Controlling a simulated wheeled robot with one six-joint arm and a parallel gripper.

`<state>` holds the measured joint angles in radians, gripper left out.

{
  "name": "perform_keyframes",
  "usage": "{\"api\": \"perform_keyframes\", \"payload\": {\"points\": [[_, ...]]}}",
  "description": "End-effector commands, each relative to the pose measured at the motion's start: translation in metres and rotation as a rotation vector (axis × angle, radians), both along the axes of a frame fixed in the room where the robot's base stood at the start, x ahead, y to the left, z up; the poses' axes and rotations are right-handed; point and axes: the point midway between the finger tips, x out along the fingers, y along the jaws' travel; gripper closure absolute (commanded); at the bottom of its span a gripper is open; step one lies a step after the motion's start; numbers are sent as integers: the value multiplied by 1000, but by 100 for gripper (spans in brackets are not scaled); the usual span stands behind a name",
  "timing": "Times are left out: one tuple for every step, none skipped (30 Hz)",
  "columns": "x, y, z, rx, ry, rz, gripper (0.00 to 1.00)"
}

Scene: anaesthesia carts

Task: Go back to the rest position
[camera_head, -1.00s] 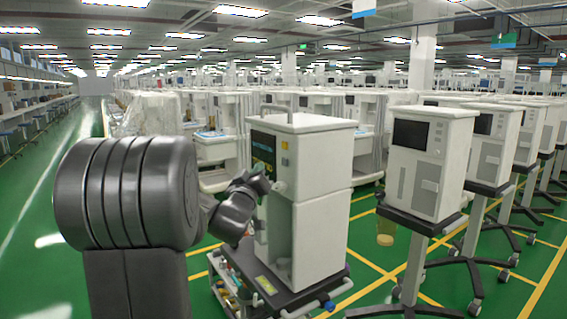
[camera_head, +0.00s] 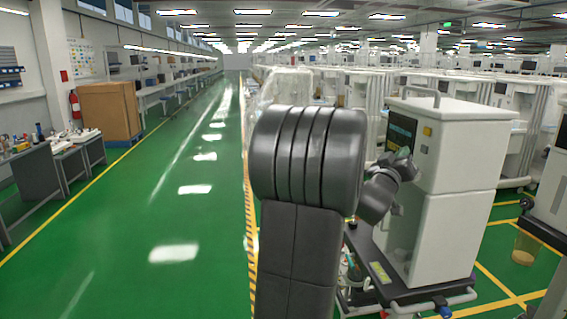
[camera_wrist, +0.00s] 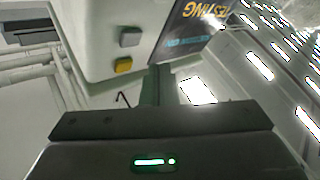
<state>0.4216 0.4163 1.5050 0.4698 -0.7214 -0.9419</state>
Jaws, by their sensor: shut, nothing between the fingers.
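My gripper (camera_head: 404,155) is in front of the screen side of a tall white anaesthesia cart (camera_head: 465,190), close to its upper part. In the wrist view the fingers (camera_wrist: 158,80) are shut with nothing between them. The same view shows the cart's white panel with a grey button (camera_wrist: 130,37), a yellow button (camera_wrist: 123,65) and a dark screen (camera_wrist: 190,30) with "TESTING" lettering. I cannot tell whether the gripper touches the cart. My dark arm hides part of the cart's left side.
A dark wheeled base (camera_head: 400,282) carries the cart. A clear green aisle (camera_head: 170,215) runs along the left, past a grey workbench (camera_head: 60,165) and a brown cabinet (camera_head: 108,112). More white carts (camera_head: 345,88) stand behind. An amber container (camera_head: 525,247) is at the right.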

Motion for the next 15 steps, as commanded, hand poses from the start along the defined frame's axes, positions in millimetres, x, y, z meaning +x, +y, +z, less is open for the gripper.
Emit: {"api": "perform_keyframes", "payload": {"points": [[0, 4, 6, 1, 0, 2, 100], [0, 5, 6, 1, 1, 3, 100], [0, 7, 6, 1, 2, 2, 100], [0, 8, 7, 0, 2, 3, 100], [0, 11, 6, 0, 0, 3, 100], [0, 22, 3, 1, -1, 6, 100], [-1, 27, 2, 1, -1, 6, 100], [-1, 33, 3, 1, -1, 6, 100], [-2, 39, 3, 0, -2, 5, 100], [-2, 44, 3, 0, -2, 6, 100], [-3, 48, 3, 1, -1, 5, 100], [-3, 52, 2, 0, -1, 4, 100], [-4, 55, 2, 0, 0, 4, 100], [-4, 57, 2, 0, -1, 3, 100], [-4, 59, 2, 1, -1, 3, 100]]}}
